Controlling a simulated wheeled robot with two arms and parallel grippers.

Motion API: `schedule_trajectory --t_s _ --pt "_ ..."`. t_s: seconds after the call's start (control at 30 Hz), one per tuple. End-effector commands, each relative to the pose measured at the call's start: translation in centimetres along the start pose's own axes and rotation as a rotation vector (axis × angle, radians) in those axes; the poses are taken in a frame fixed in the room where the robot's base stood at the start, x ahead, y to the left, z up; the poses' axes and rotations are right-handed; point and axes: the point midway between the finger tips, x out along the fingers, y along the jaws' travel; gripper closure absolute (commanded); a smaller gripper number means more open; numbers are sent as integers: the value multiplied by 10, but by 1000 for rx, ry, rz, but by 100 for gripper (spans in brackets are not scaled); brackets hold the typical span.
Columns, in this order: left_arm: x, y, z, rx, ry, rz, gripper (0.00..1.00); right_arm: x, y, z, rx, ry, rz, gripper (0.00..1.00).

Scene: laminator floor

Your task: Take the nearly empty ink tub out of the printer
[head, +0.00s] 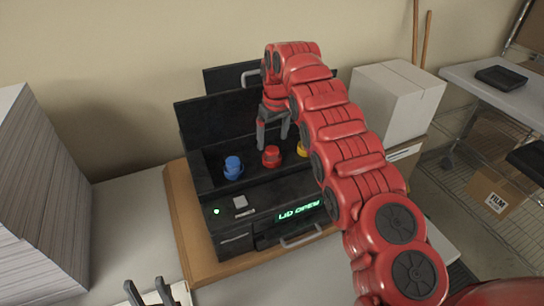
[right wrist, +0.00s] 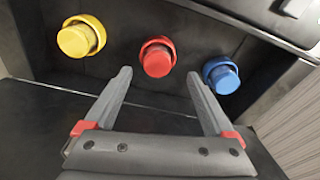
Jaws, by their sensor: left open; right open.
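The black printer (head: 235,240) stands with its lid up and a green "LID OPEN" display (head: 299,211). In its open bay sit a blue tub (head: 233,168), a red tub (head: 271,157) and a yellow tub (head: 302,149), partly hidden by my right arm. I cannot tell how full each is. My right gripper (head: 272,138) is open and empty, just above the red tub. In the right wrist view, the red tub (right wrist: 157,58) lies beyond and between the fingertips (right wrist: 159,75), apart from them. My left gripper (head: 149,291) is open and empty at the bottom edge.
The printer rests on a wooden board (head: 187,235). A tall paper stack (head: 38,195) is at the left and white boxes (head: 393,100) stand at the right behind my arm. A wire shelf with a "FILM" carton (head: 492,197) is further right.

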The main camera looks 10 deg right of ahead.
Motion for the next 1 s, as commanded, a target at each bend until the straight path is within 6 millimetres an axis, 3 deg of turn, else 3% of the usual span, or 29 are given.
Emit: schedule_trajectory --t_s 0.13,0.3,0.5,1.0 --pt "24 -1 -4 0 0 0 50 17 3 0 0 -6 -3 11" --pt "25 -1 -4 0 0 0 50 42 2 1 0 -5 -3 11" --pt "23 -1 -4 0 0 0 50 43 3 0 0 -2 -1 13" --pt "23 -1 -4 0 0 0 50 42 3 0 0 -2 -1 100"
